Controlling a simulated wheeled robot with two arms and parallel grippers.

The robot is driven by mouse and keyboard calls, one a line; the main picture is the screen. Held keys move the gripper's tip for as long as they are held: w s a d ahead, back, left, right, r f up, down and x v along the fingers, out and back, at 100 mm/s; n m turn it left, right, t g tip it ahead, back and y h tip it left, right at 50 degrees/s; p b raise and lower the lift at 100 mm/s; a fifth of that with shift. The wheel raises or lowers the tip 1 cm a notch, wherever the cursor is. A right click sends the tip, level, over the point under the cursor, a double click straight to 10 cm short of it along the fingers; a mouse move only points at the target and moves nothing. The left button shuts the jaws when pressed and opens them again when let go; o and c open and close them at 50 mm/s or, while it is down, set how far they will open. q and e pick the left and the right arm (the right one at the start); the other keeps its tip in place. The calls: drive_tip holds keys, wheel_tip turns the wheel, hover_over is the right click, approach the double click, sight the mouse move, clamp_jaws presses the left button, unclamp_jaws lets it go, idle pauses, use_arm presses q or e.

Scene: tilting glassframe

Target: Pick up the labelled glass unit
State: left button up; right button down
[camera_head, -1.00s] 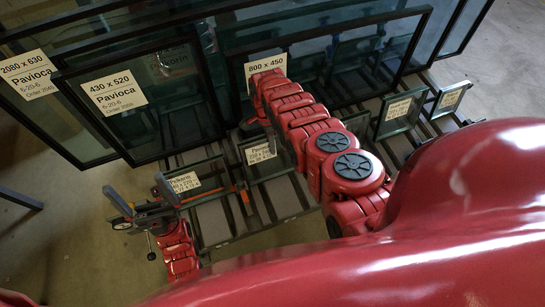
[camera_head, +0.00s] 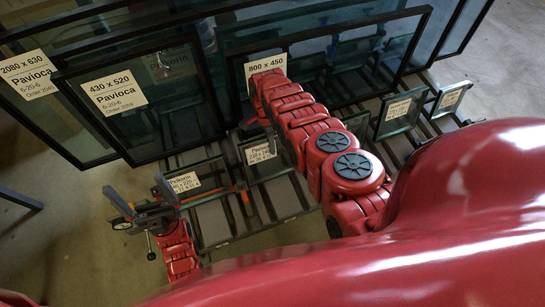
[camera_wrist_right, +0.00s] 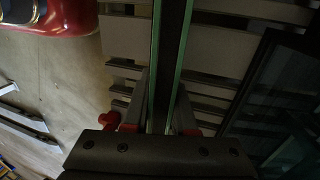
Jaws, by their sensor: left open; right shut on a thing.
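A small glass unit with a white label (camera_head: 260,153) stands upright in the rack, below my right gripper (camera_head: 256,124) in the head view. In the right wrist view, my right gripper (camera_wrist_right: 162,100) is shut on a glass unit's edge (camera_wrist_right: 171,45), with greenish panes either side of a dark spacer. It appears to be this small unit. The right arm partly hides its upper right. My left gripper (camera_head: 134,186) is open and empty, left of another small labelled glass unit (camera_head: 186,183).
Large framed panes labelled 430 x 520 (camera_head: 113,91), 2080 x 630 (camera_head: 27,70) and 800 x 450 (camera_head: 265,66) stand behind. Small labelled units (camera_head: 398,109) and (camera_head: 450,98) stand at the right. Bare floor (camera_head: 70,240) lies at the lower left.

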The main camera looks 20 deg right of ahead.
drive_tip(key=shift+w+r, duration=0.1)
drive_tip(key=shift+r, duration=0.1)
idle(0.4)
drive_tip(key=p+v, duration=0.2)
drive_tip(key=shift+s+r, duration=0.3)
drive_tip(key=shift+r, duration=0.05)
drive_tip(key=shift+s+p+v, duration=0.2)
drive_tip(key=shift+p+v, duration=0.3)
drive_tip(key=shift+v, duration=0.8)
drive_tip(key=shift+s+v, duration=0.2)
drive_tip(key=shift+v, duration=0.55)
drive_tip(key=shift+s+v, duration=0.15)
drive_tip(key=shift+v, duration=0.55)
drive_tip(key=shift+s+v, duration=0.2)
drive_tip(key=shift+v, duration=0.55)
drive_tip(key=shift+r, duration=0.15)
